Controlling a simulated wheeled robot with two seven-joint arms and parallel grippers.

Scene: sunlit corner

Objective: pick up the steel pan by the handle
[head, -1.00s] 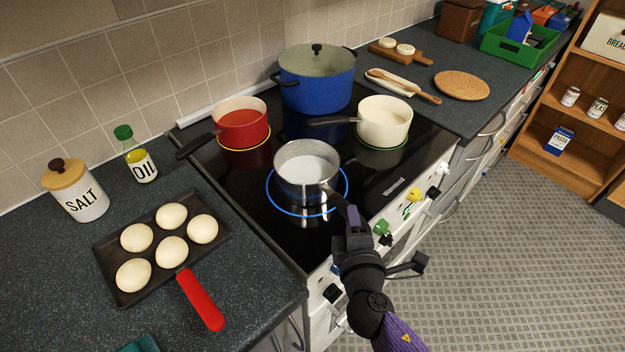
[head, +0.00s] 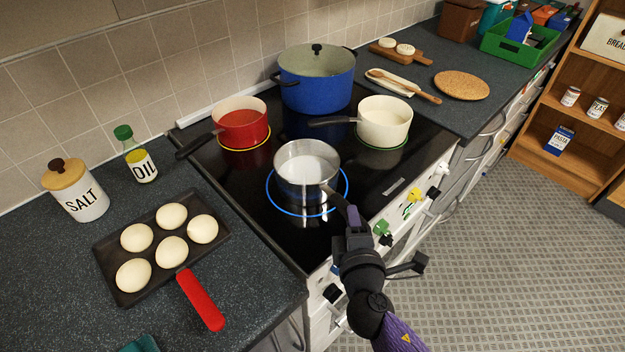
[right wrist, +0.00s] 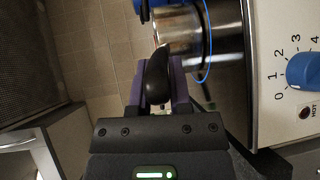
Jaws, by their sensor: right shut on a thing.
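The steel pan (head: 303,184), with pale liquid inside, is over the front burner with the blue lit ring of the black hob (head: 246,205). Its dark handle (head: 338,203) points toward the front edge. My right gripper (head: 353,220) is shut on the handle near its end. In the right wrist view the black handle (right wrist: 156,75) lies between the purple fingers (right wrist: 161,90), and part of the steel pan (right wrist: 176,30) shows above it. I cannot tell for certain whether the pan touches the hob. My left gripper is not in view.
A red pot (head: 241,131), a blue pot (head: 317,85) and a cream pot (head: 384,126) stand behind on the hob. A dark tray (head: 121,288) of white buns with a red handle lies left on the counter. Knobs (head: 413,194) line the stove front.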

